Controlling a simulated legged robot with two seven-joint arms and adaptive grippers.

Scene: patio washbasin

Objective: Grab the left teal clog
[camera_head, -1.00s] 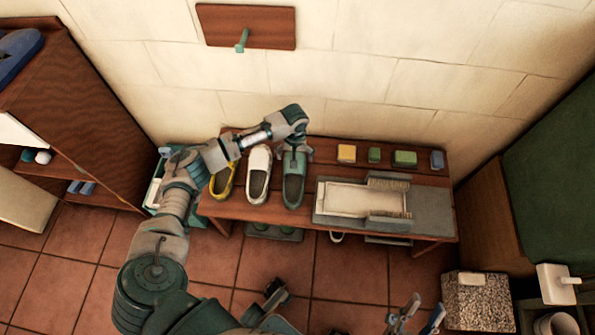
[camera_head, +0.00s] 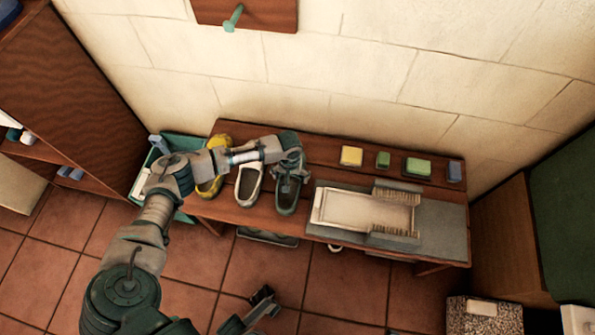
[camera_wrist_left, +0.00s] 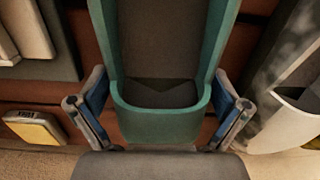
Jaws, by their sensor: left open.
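The teal clog (camera_head: 287,198) lies on the wooden bench, right of a white clog, with one end toward the wall. My left gripper (camera_head: 290,165) is over its wall-side end and hides that part in the head view. In the left wrist view, the clog's teal end (camera_wrist_left: 160,125) lies between the two open fingers of my left gripper (camera_wrist_left: 160,108), one on each side. Gaps show beside the clog, and the fingers do not close on it. My right gripper is not clearly seen.
The white clog (camera_head: 248,187) stands close on the left, with a yellow clog (camera_head: 210,185) beyond. A grey tray with brushes (camera_head: 440,228) lies to the right. Yellow and green blocks (camera_head: 351,156) (camera_head: 418,167) sit near the wall. A teal crate (camera_head: 180,143) stands left of the bench.

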